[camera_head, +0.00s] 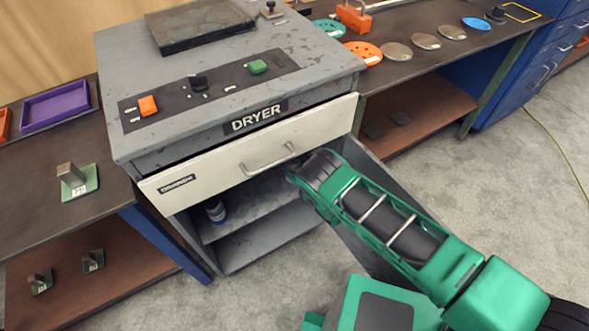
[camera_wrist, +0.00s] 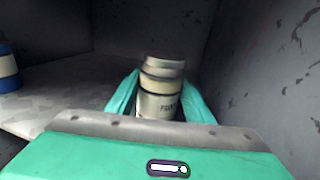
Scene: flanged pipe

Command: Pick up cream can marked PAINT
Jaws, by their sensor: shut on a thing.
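The can marked PAINT (camera_wrist: 160,88) stands between the two green fingers of my gripper (camera_wrist: 163,98) in the wrist view. It has a cream band and grey metallic parts, and looks slightly tilted. My gripper is shut on it, inside the grey cabinet under the dryer. In the head view my green arm reaches into the cabinet opening below the drawer, and the arm and drawer hide the fingers and this can.
A blue and white can (camera_head: 215,211) stands on the cabinet shelf (camera_head: 250,210) to the left; it also shows in the wrist view (camera_wrist: 8,68). The dryer drawer (camera_head: 250,155) overhangs the opening. A grey cabinet wall (camera_wrist: 255,75) is close on the right.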

